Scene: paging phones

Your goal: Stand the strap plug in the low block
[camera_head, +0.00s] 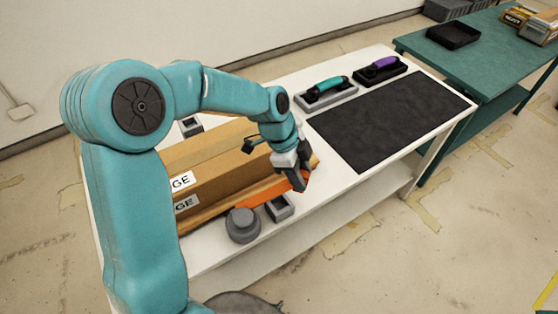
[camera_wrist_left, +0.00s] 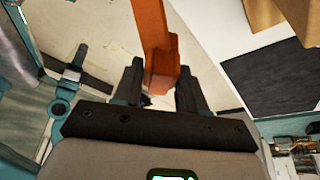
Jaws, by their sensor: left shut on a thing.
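The orange strap plug (camera_head: 264,193) is a long flat bar. In the head view it runs along the front of the cardboard boxes, with its left end near a grey block. My left gripper (camera_head: 297,180) is shut on it; the fingers hide part of it. In the left wrist view the orange piece (camera_wrist_left: 156,55) passes between the fingertips of the gripper (camera_wrist_left: 160,88). The low block (camera_head: 280,208) is a small grey block with a dark opening on top, at the table's front edge, just below the orange bar. I cannot tell whether they touch. My right gripper is not in view.
A round grey knobbed piece (camera_head: 242,226) stands left of the low block. Cardboard boxes (camera_head: 215,160) fill the table behind. Another small grey block (camera_head: 190,126) is at the back. A black mat (camera_head: 390,120) and two handset cradles (camera_head: 333,97) (camera_head: 378,73) lie right.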

